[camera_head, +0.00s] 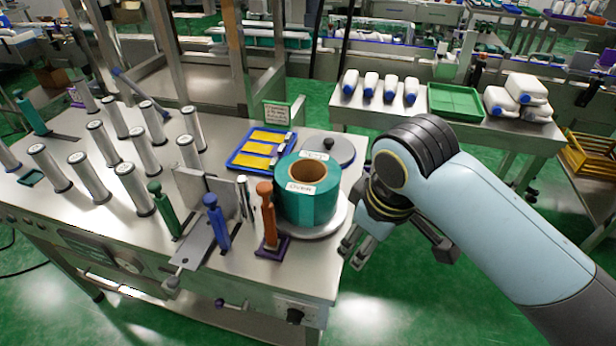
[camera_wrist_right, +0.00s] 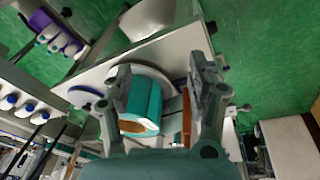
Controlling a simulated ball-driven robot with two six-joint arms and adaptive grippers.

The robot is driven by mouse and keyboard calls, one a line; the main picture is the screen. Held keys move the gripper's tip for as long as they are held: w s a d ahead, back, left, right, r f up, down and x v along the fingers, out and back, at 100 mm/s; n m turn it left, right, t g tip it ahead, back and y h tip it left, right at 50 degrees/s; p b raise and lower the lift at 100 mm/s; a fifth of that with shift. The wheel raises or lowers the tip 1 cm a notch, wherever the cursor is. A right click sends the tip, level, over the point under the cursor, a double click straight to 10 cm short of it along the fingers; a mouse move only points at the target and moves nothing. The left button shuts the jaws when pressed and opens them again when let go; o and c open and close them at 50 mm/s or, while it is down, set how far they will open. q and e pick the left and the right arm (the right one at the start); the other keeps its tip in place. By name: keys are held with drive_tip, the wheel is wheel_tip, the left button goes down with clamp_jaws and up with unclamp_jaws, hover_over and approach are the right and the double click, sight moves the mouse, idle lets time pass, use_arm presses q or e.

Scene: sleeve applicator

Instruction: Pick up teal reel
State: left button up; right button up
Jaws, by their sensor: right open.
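The teal reel (camera_head: 306,206) stands upright on a round grey plate (camera_head: 325,222) at the right end of the steel table. It has a brown core and white labels. My right gripper (camera_head: 354,247) is open and empty, just right of the reel at the table's edge, with its fingers pointing down and left. In the right wrist view the reel (camera_wrist_right: 145,98) shows between the two open fingers (camera_wrist_right: 160,75), nearer the left finger. I cannot see contact between the fingers and the reel. My left gripper is not in view.
An orange-handled tool (camera_head: 268,215) and a blue-handled one (camera_head: 217,222) stand close left of the reel. A blue tray (camera_head: 240,160) and a grey disc (camera_head: 338,150) lie behind it. Several silver cylinders (camera_head: 135,188) fill the left. A side table (camera_head: 470,135) holds bottles and a green tray.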

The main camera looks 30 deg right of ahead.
sight(301, 186)
drive_tip(key=w+r+n, duration=0.1)
drive_tip(key=w, duration=0.5)
drive_tip(key=w+r+n+g, duration=0.1)
drive_tip(key=w+r+n, duration=0.1)
drive_tip(key=w, duration=0.3)
drive_tip(key=w+a+r+n+g, duration=0.1)
drive_tip(key=w+n, duration=0.1)
drive_tip(key=w, duration=0.4)
drive_tip(key=shift+w+r+y+p, duration=0.3)
drive_tip(key=shift+r+y+p, duration=0.05)
drive_tip(key=shift+r+y, duration=0.05)
drive_tip(key=shift+w+f, duration=0.1)
drive_tip(key=shift+f, duration=0.1)
wheel_tip(301, 186, down, 4)
drive_tip(key=shift+d+r, duration=0.1)
drive_tip(key=shift+w+d+f, duration=0.15)
drive_tip(key=shift+f, duration=1.45)
drive_tip(key=shift+w+d+f, duration=0.1)
drive_tip(key=shift+f, duration=1.45)
clamp_jaws()
drive_tip(key=shift+w+r, duration=0.15)
